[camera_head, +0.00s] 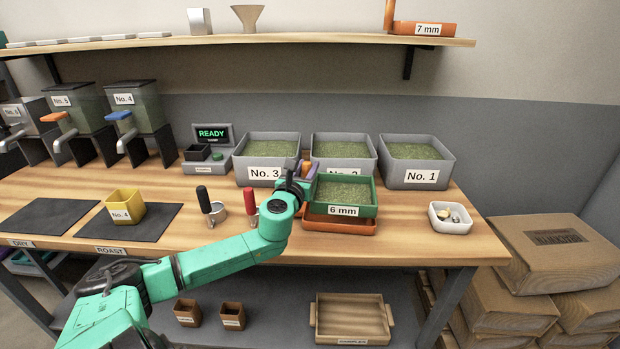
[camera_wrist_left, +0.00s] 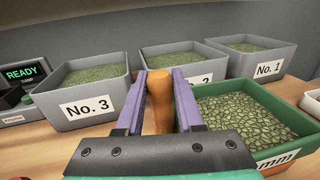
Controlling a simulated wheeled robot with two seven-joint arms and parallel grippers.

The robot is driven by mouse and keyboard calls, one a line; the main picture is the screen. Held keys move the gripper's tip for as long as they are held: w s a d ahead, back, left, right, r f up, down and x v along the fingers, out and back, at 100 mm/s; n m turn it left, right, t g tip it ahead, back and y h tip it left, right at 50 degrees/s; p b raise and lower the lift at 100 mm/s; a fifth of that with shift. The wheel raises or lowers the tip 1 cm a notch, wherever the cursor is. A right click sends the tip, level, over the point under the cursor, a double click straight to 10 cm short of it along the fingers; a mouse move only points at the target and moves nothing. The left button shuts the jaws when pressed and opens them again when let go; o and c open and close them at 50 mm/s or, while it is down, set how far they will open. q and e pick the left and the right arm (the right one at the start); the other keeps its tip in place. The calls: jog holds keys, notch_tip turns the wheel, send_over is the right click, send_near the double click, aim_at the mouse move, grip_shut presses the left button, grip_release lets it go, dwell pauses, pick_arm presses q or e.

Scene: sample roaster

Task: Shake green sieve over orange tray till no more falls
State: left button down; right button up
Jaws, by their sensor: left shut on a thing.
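The green sieve (camera_head: 361,209), labelled 6 mm, is full of green beans and sits above the orange tray (camera_head: 330,226). I cannot tell whether sieve and tray touch. My left gripper (camera_head: 306,171) is shut on the sieve's orange handle, left of the sieve. In the left wrist view the gripper (camera_wrist_left: 160,88) has its purple fingers on either side of the orange handle (camera_wrist_left: 158,100). The sieve (camera_wrist_left: 285,140) shows at the right there, beans spread across it. The tray's inside is hidden under the sieve. My right gripper is not in view.
Grey bins of beans No. 3 (camera_head: 241,169), No. 2 (camera_head: 357,160) and No. 1 (camera_head: 407,180) stand behind the sieve. A small white dish (camera_head: 451,226) stands to the right.

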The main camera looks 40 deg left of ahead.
pick_arm(q)
notch_tip(320, 180, up, 16)
jog(key=p, duration=0.3)
jog(key=shift+s+a+f+b, duration=0.15)
jog(key=shift+f+b, duration=0.7)
jog(key=shift+b, duration=0.9)
jog(key=shift+s+a+f+b, duration=0.15)
jog(key=shift+f+b, duration=0.65)
jog(key=shift+b, duration=1)
jog(key=shift+s+a+f+b, duration=0.15)
jog(key=shift+f+b, duration=0.7)
jog(key=shift+b, duration=0.9)
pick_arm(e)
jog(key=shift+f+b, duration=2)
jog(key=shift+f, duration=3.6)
pick_arm(q)
notch_tip(320, 180, down, 10)
jog(key=s+a+b, duration=0.1)
jog(key=a+b, duration=0.1)
jog(key=b, duration=0.8)
jog(key=shift+s+r, duration=0.15)
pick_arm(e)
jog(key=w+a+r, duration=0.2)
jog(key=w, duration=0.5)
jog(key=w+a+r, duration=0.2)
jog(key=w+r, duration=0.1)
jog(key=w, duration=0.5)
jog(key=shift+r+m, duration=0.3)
